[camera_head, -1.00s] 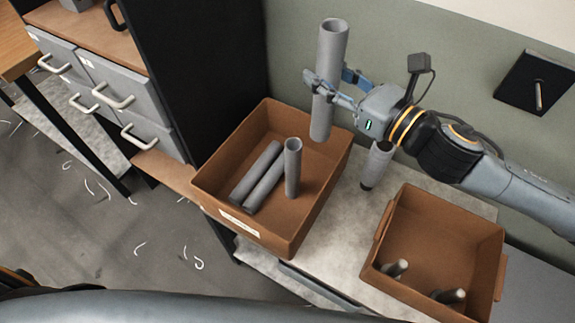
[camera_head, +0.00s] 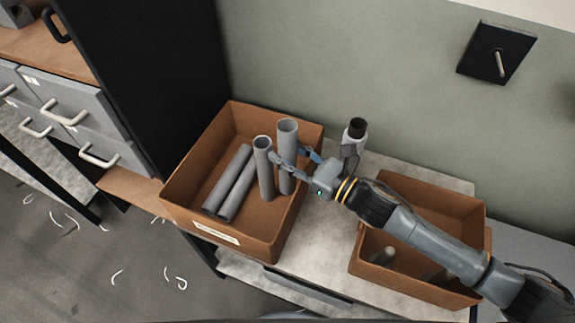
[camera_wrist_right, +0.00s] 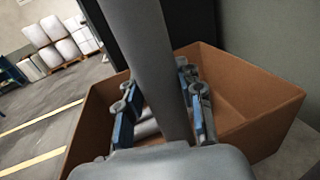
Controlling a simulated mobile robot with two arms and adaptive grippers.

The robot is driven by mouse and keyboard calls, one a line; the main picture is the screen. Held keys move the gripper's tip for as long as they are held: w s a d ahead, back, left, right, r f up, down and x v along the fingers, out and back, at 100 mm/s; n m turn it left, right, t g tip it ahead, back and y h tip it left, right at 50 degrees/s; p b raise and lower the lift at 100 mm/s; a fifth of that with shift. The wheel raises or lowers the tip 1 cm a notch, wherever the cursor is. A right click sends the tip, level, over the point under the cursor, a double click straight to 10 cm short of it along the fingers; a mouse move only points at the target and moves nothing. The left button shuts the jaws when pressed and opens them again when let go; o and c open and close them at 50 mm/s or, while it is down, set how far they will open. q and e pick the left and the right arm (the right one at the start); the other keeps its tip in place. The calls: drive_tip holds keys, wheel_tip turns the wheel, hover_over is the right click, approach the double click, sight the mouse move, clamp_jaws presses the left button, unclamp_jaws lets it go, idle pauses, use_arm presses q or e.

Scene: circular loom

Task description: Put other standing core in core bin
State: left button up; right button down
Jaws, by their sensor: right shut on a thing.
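The brown labelled core bin (camera_head: 183,190) stands on the table at left of centre. My right gripper (camera_head: 290,160) is shut on a grey tubular core (camera_head: 288,135), upright or nearly so, with its lower part inside the bin. Whether its bottom touches the bin floor is hidden. Another grey core (camera_head: 263,160) stands just left of it in the bin. Two more cores (camera_head: 228,180) lie side by side there. In the right wrist view the held core (camera_wrist_right: 150,60) runs between the blue-sided fingers above the bin (camera_wrist_right: 245,85). My left gripper is not in view.
A second brown bin (camera_head: 450,205) at right holds two small dark-grey pieces (camera_head: 384,256), partly behind my right arm. A pale upright cylinder (camera_head: 351,147) shows behind my wrist with a dark top. A black cabinet stands left; a black wall plate (camera_head: 497,52) has a peg.

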wheel_tip(320, 180, down, 4)
drive_tip(key=shift+f, duration=0.2)
drive_tip(key=shift+f+b, duration=0.6)
drive_tip(key=shift+b, duration=0.2)
drive_tip(key=c, duration=0.8)
unclamp_jaws()
drive_tip(key=shift+c, duration=0.2)
drive_tip(key=shift+r, duration=0.1)
